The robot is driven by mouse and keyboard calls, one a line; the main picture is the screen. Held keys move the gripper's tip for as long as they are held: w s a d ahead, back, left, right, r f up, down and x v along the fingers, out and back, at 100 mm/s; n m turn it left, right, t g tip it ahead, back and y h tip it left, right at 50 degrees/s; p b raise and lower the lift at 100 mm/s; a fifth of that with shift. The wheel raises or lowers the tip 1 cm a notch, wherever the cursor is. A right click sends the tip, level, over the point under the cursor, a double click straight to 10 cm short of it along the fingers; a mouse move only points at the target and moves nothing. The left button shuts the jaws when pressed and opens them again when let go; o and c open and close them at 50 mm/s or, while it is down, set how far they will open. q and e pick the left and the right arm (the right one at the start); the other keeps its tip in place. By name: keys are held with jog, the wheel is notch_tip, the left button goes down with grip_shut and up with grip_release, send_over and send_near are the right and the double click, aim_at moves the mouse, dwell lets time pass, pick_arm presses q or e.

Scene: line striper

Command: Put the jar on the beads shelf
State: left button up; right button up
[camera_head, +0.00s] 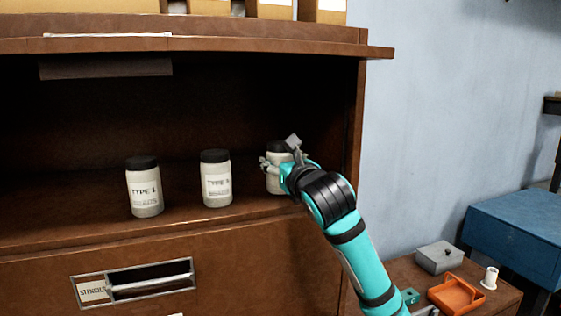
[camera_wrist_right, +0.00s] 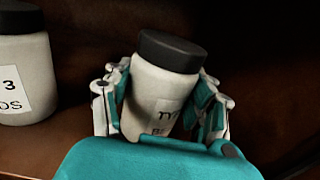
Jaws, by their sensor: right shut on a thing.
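A white jar with a black lid (camera_wrist_right: 163,88) is between the fingers of my right gripper (camera_wrist_right: 160,112), which is shut on it. In the head view my right gripper (camera_head: 281,165) hides much of the jar (camera_head: 274,182) at the right end of the brown shelf (camera_head: 100,228). I cannot tell whether the jar's base touches the shelf. Two similar jars stand upright on the shelf to the left, a left one (camera_head: 145,187) and a middle one (camera_head: 216,179). My left gripper is not in view.
The cabinet's side wall (camera_head: 354,125) is close to the right of my gripper, and a shelf board (camera_head: 220,47) with boxes is above. A drawer handle (camera_head: 150,283) is below. A grey box (camera_head: 439,257), an orange tray (camera_head: 456,294) and a white spool (camera_head: 489,278) are at lower right.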

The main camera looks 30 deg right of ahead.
jog(key=shift+s+f, duration=0.1)
jog(key=shift+f, duration=0.05)
jog(key=shift+f, duration=0.1)
jog(key=o, duration=1.6)
jog(key=shift+f, duration=0.1)
jog(key=shift+r, duration=0.2)
jog(key=b+v, duration=0.3)
jog(key=v, duration=0.9)
jog(key=shift+f, duration=0.1)
